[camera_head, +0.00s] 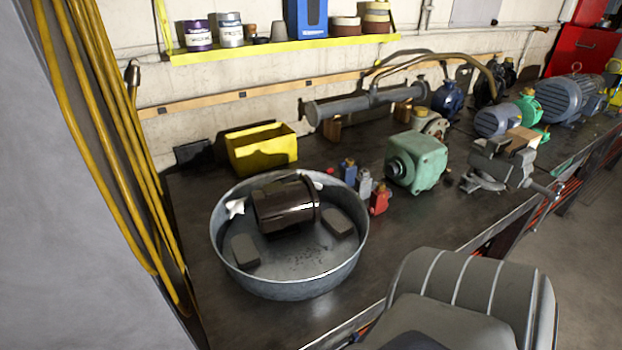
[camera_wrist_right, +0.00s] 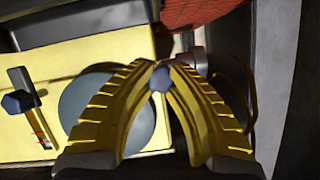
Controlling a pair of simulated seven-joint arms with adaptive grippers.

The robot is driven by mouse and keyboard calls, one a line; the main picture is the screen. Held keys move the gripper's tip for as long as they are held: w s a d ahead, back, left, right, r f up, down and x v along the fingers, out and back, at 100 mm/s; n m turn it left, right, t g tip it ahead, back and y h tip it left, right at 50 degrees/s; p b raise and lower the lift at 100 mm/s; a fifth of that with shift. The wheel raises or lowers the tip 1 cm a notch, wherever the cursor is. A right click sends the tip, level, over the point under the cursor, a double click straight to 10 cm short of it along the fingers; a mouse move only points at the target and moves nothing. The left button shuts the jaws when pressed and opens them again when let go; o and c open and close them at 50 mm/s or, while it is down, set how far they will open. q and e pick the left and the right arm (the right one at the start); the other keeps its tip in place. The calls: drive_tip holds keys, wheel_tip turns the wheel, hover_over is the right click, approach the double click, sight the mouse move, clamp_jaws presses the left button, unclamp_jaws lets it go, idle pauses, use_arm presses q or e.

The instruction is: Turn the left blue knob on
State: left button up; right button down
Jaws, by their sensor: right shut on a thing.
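In the right wrist view, my right gripper (camera_wrist_right: 161,68) has its yellow ribbed fingers closed together at the tips around a small blue knob (camera_wrist_right: 159,82). A second blue knob (camera_wrist_right: 18,102) with a black bar beside it sits on a yellow panel (camera_wrist_right: 85,48) at the left of that view. It is apart from the fingers. I cannot tell from this view which knob is the left one or how far the held knob is turned. The head view shows neither knob clearly and neither gripper. My left gripper is not in view.
In the wrist view, a grey round disc (camera_wrist_right: 90,108) lies behind the left finger. In the head view, a dark workbench (camera_head: 395,245) holds a metal tub (camera_head: 290,287), a yellow bin (camera_head: 262,155), a green motor (camera_head: 418,160) and a vise (camera_head: 500,165). A grey ribbed seat-like shape (camera_head: 480,285) stands in front.

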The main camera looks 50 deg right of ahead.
drive_tip(key=c, duration=1.6)
unclamp_jaws()
drive_tip(key=shift+w+d+r, duration=0.25)
drive_tip(key=shift+r, duration=0.05)
drive_tip(key=o, duration=0.4)
drive_tip(key=shift+a+f, duration=0.1)
drive_tip(key=shift+o, duration=0.3)
drive_tip(key=shift+s, duration=0.1)
drive_tip(key=shift+a, duration=0.1)
drive_tip(key=v, duration=1.2)
drive_tip(key=shift+s+f, duration=0.1)
